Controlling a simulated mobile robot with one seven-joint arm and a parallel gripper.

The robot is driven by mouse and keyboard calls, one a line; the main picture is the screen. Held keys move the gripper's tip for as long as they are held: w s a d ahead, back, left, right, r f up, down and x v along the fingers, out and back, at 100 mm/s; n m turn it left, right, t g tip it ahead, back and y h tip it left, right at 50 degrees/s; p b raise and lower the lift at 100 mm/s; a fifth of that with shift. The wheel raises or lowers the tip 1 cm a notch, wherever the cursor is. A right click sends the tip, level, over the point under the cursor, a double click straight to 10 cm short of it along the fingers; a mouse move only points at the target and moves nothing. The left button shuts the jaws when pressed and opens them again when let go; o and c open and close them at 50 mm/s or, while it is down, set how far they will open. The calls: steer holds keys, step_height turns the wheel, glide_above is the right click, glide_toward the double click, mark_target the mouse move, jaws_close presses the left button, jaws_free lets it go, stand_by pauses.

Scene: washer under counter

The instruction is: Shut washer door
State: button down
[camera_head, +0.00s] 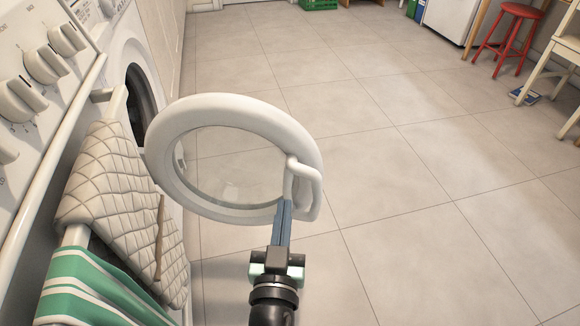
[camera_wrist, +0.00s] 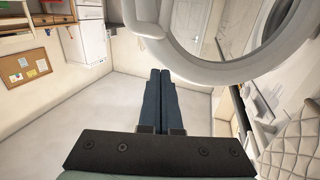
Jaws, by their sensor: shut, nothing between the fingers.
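The washer door (camera_head: 240,111) is a round white ring with a clear window and a white handle (camera_head: 308,187) on its right side. It stands wide open, swung out from the white washer (camera_head: 122,45) at the left, whose dark round opening (camera_head: 140,95) shows behind it. My gripper (camera_head: 284,204) is shut and empty, its blue fingers pointing up at the door's lower right rim beside the handle. I cannot tell whether they touch. In the wrist view the door ring (camera_wrist: 215,68) fills the upper right, close past the shut fingertips (camera_wrist: 159,72).
A stove with knobs (camera_head: 25,95) stands at the left, with a quilted mitt (camera_head: 115,205) and a green striped towel (camera_head: 95,285) on its rail. Tiled floor (camera_head: 400,215) to the right is clear. A red stool (camera_head: 515,40) and pale chair (camera_head: 555,65) stand far right.

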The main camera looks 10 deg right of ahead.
mark_target(292, 146)
steer(key=b+x, duration=0.1)
steer(key=x, duration=1.2)
steer(key=shift+w+d+b, duration=0.1)
steer(key=shift+w+b, duration=0.2)
steer(key=shift+b, duration=0.05)
steer(key=shift+w+r, duration=0.1)
